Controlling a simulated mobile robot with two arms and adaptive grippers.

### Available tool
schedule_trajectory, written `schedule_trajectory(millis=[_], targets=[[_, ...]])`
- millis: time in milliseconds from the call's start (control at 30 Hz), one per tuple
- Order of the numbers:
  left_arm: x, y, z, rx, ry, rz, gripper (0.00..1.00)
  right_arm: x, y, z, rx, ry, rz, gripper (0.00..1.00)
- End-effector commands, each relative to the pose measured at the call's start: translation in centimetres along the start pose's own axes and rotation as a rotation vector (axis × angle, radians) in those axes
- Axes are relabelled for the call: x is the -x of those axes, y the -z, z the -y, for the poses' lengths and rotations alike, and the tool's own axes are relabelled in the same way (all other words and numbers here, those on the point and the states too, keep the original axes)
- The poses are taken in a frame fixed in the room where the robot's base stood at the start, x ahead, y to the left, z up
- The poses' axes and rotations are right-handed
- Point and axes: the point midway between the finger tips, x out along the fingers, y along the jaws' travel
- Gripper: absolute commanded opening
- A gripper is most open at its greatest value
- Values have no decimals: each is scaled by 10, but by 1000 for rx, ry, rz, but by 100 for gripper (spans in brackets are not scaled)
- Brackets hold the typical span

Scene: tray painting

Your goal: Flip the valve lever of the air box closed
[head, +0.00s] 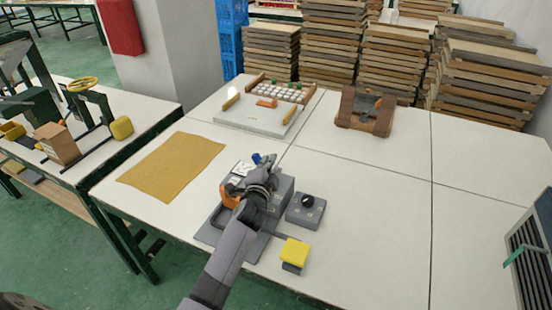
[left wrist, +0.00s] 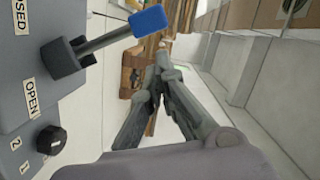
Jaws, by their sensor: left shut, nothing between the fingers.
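The grey air box (head: 285,187) stands on the near part of the table, partly hidden behind my left gripper. Its valve lever has a blue tip (head: 257,158). In the left wrist view the lever (left wrist: 105,40) sticks out from the grey box face (left wrist: 15,70), with its base between the CLOSED label (left wrist: 20,14) and the OPEN label (left wrist: 32,98). My left gripper (head: 266,166) is over the box, close to the blue tip. In the left wrist view its fingertips (left wrist: 162,62) meet with nothing between them, apart from the lever. My right gripper is not in view.
A small box with a black knob (head: 307,201) and a yellow block (head: 294,250) stand right of the air box. An orange handle (head: 228,196) is at its left. A tan mat (head: 172,165) lies further left. The table's right half is mostly clear.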

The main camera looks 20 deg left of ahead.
Motion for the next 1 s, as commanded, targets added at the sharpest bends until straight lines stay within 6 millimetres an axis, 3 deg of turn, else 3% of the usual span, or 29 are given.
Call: schedule_trajectory(millis=[400, 1000], targets=[[-4, -15, 6, 39, -10, -1, 0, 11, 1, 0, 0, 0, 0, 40], [-4, -16, 6, 37, -10, -1, 0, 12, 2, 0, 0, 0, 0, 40]])
